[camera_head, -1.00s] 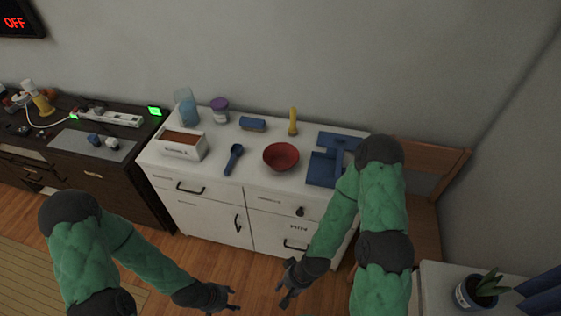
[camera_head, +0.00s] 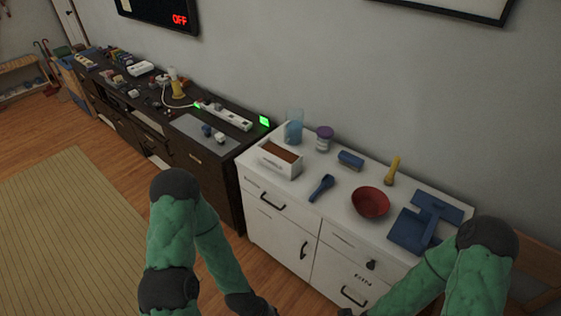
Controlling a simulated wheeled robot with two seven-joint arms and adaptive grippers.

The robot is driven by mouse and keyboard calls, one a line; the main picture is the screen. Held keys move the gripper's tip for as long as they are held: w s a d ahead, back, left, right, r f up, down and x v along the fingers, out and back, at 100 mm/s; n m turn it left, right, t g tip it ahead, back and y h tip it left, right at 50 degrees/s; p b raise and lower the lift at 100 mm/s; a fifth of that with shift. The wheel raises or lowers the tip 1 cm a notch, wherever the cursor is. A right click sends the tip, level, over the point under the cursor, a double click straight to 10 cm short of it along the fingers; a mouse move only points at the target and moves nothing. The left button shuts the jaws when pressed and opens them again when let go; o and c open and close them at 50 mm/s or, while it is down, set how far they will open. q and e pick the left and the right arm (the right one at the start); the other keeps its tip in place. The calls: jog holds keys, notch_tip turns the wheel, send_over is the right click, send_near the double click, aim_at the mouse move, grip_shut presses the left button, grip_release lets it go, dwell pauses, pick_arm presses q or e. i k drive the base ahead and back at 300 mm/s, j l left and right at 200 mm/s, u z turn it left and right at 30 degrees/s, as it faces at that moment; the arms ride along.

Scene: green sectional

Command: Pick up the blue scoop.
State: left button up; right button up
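The blue scoop (camera_head: 321,187) lies on top of the white cabinet (camera_head: 334,207), between a white box with brown contents and a red bowl. My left arm comes in at the lower middle, and its gripper (camera_head: 250,305) is at the bottom edge in front of the cabinet, mostly cut off. My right gripper (camera_head: 347,312) is at the bottom edge too, almost wholly out of the frame. Both are low and well apart from the scoop. Whether their fingers are open does not show.
The white box (camera_head: 281,159), red bowl (camera_head: 370,202), blue brush-like block (camera_head: 350,160), yellow-handled item (camera_head: 392,170), purple-lidded jar (camera_head: 324,139), clear blue cup (camera_head: 294,132) and blue stand (camera_head: 424,226) share the cabinet top. A dark cluttered cabinet (camera_head: 209,153) adjoins on the left. Floor lies open left.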

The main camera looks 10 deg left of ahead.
aim_at(327, 180)
jog(key=i+j, duration=0.1)
jog(key=j, duration=0.15)
jog(key=i+j, duration=0.1)
jog(key=j, duration=0.2)
jog(key=i+j, duration=0.1)
jog(key=j, duration=0.15)
jog(key=i+j+z, duration=0.1)
jog(key=j+z, duration=0.6)
jog(key=j, duration=0.15)
jog(key=i+j+z, duration=0.1)
jog(key=j+z, duration=0.3)
